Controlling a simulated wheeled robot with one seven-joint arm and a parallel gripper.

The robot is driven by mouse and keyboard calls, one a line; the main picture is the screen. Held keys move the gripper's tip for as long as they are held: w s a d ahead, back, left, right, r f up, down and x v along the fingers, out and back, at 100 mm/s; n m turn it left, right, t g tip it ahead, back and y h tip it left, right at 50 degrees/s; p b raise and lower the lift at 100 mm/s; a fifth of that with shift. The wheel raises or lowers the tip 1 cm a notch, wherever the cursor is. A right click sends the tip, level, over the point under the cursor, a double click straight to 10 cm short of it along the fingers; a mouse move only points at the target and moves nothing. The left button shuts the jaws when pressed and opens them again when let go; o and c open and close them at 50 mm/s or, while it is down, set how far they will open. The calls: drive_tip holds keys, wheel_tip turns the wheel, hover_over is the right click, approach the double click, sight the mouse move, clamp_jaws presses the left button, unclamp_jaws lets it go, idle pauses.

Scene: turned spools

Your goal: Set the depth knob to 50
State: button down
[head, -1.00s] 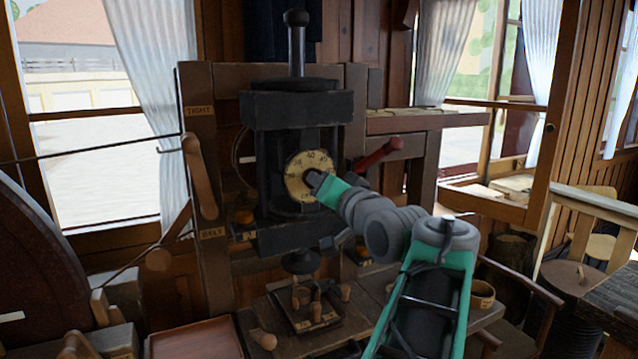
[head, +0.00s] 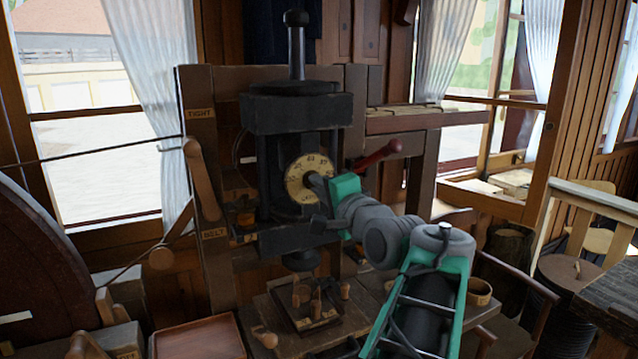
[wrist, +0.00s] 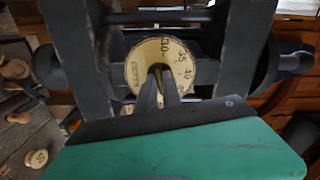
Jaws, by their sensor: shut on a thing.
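The depth knob is a cream dial (head: 299,184) with black numbers, on the front of a dark machine (head: 297,110). In the wrist view the dial (wrist: 138,75) faces me, with 30, 35 and 40 readable along its upper right. The further marks are small and partly hidden by my fingers. My gripper (head: 318,185) comes from the right front and reaches the middle of the dial. In the wrist view my gripper (wrist: 158,82) has its two dark fingers shut on the dial's central grip, which they mostly hide. I cannot read a set value.
A red-tipped lever (head: 380,154) sticks out right of the dial, close to my wrist. A wooden lever (head: 200,178) stands left, between TIGHT and BELT labels. Below are a bench with wooden pegs (head: 316,304), a tray (head: 198,340) and a bowl (head: 479,292).

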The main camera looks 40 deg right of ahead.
idle(0.3)
drive_tip(key=c, duration=1.5)
unclamp_jaws()
drive_tip(key=b+v, duration=0.1)
drive_tip(key=v, duration=0.6)
drive_tip(key=shift+s+b, duration=0.4)
drive_tip(key=shift+a, duration=0.2)
